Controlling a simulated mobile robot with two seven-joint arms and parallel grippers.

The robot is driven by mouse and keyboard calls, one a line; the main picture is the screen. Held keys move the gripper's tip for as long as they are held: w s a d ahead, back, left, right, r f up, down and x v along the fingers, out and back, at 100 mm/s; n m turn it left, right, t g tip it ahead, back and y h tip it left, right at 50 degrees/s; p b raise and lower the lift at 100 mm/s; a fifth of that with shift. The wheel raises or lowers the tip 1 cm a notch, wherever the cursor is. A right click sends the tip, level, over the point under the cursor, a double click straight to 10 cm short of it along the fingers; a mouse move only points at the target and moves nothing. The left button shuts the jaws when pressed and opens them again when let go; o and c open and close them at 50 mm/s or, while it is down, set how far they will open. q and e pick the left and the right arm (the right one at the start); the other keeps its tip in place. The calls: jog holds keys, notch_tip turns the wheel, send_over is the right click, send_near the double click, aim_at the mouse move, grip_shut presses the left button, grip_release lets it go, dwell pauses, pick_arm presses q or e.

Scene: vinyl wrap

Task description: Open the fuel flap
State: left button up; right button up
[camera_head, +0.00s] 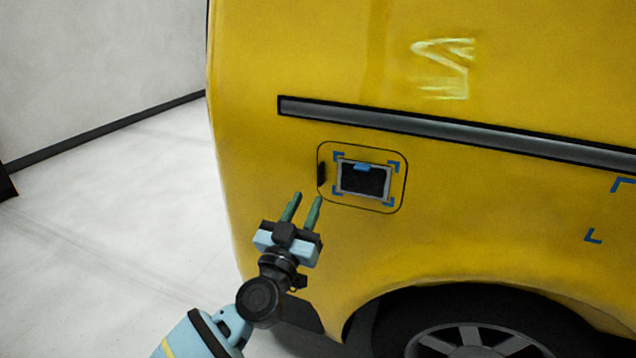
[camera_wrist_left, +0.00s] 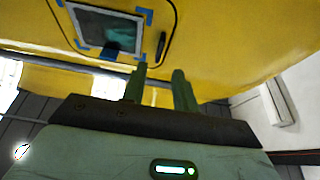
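The fuel flap (camera_head: 395,155) is a rounded-square panel in the yellow van side, and it looks closed. A dark recessed grip (camera_head: 321,174) sits at its left edge. The flap also shows at the top of the left wrist view (camera_wrist_left: 68,32), with the dark grip (camera_wrist_left: 161,45) at its right edge there. My left gripper (camera_head: 305,200) is just below and left of the flap. Its two green fingers point up, apart, with nothing between them. In the left wrist view the fingers (camera_wrist_left: 157,82) are below the grip and do not appear to touch it. My right gripper is not in view.
A grey-framed dark rectangle (camera_head: 363,181) with blue corner marks is on the flap. A dark grey trim strip (camera_head: 450,131) runs above it. The wheel (camera_head: 465,340) is below right. Pale floor (camera_head: 120,230) lies open to the left.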

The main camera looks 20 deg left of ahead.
aim_at(319, 176)
pick_arm(q)
jog(key=b+x, duration=0.1)
jog(key=x, duration=0.4)
jog(key=shift+w+b, duration=0.3)
jog(key=shift+w, duration=0.05)
jog(key=shift+w+d+r, duration=0.1)
jog(key=shift+w+r, duration=0.15)
jog(key=shift+w, duration=0.15)
grip_shut()
